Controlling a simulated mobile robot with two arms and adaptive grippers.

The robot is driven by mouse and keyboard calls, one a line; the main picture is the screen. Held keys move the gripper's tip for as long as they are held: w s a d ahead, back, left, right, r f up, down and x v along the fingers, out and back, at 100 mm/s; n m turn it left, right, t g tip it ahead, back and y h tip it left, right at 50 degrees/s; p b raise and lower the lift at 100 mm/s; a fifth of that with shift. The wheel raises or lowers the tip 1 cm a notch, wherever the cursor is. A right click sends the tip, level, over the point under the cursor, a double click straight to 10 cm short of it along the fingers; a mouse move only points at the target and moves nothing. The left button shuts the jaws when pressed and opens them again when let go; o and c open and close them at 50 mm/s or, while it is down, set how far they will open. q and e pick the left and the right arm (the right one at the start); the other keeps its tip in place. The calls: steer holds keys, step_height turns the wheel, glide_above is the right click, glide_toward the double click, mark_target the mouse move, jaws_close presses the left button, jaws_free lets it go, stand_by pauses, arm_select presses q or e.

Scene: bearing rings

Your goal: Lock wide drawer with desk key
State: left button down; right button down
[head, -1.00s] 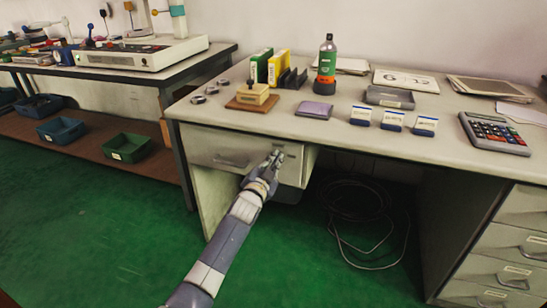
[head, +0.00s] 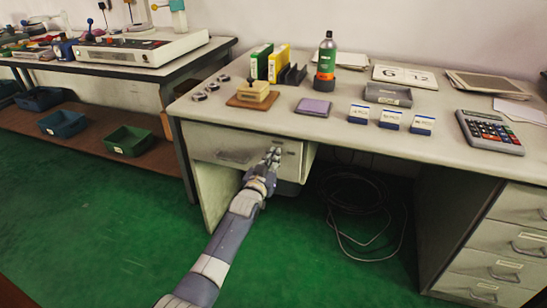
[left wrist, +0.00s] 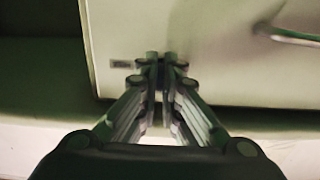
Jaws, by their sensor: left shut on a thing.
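The wide drawer (head: 211,143) is under the left part of the desk and looks pushed in. Its front also fills much of the left wrist view (left wrist: 215,75), with the handle (left wrist: 292,36) at the upper right. My left gripper (head: 273,154) is at the right part of the drawer front, right of the handle. In the left wrist view its fingertips (left wrist: 161,60) are close together against the front, beside a small label (left wrist: 121,64). It is shut on the desk key, which the fingers hide. The lock is hidden too. My right gripper is out of view.
The desktop (head: 285,122) above holds a purple pad (head: 313,107), a stamp block (head: 253,95), a bottle (head: 326,62) and a calculator (head: 490,132). Coiled cables (head: 350,205) lie on the floor under the desk. The green floor in front is clear.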

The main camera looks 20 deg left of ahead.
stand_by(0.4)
arm_select(q)
steer(key=c, duration=1.8)
jaws_free()
steer(key=s, duration=1.2)
steer(key=shift+a, duration=0.25)
steer(key=shift+f, duration=0.1)
